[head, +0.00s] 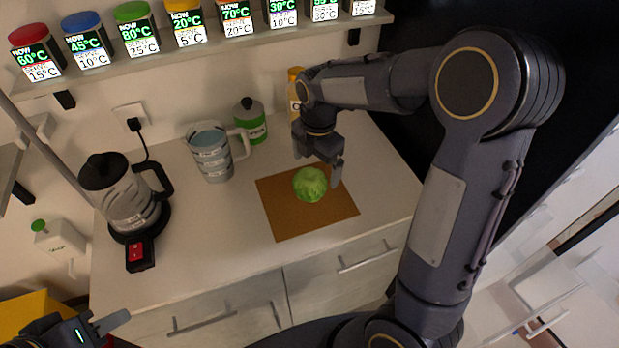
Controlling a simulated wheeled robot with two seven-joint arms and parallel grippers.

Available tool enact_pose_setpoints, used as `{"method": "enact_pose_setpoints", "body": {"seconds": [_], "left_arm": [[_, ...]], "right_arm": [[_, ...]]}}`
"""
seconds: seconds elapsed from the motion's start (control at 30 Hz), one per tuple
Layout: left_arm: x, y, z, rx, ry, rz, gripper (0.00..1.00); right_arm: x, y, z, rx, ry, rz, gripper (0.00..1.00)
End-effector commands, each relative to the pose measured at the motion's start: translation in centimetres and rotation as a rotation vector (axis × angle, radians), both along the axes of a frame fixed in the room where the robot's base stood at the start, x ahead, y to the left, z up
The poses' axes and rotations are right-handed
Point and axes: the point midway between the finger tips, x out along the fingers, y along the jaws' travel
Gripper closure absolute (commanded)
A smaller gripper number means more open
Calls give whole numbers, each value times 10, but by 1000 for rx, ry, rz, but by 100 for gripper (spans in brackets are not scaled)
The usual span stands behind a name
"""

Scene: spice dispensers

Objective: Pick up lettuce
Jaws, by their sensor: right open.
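A round green lettuce (310,184) rests on a brown square board (283,213) on the white counter. My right gripper (318,172) is just above and behind the lettuce, fingers pointing down. Its fingers are apart, one towards the left and one at the right side of the lettuce. Whether the fingers touch the lettuce cannot be told. My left gripper (104,326) is at the bottom left, far from the lettuce and partly cut off by the frame edge.
A kettle (128,200) stands on a base at left. A measuring jug (211,155), a green bottle (250,122) and a yellow-capped bottle (294,90) stand behind the board. A shelf (200,44) above holds several spice dispensers.

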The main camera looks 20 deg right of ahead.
Motion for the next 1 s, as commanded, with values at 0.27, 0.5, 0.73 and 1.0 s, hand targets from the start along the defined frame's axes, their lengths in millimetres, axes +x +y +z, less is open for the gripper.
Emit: {"method": "enact_pose_setpoints", "body": {"seconds": [0.27, 0.5, 0.73, 1.0], "left_arm": [[0, 0, 3, 0, 1, 0, 64], [0, 0, 13, 0, 0, 0, 64], [0, 0, 15, 0, 0, 0, 64], [0, 0, 14, 0, 0, 0, 64]], "right_arm": [[6, 2, -28, -21, 13, 74, 4], [11, 9, -59, -22, 15, 71, 4], [11, 9, -82, -20, 12, 70, 4], [11, 9, -82, -19, 10, 69, 12]]}}
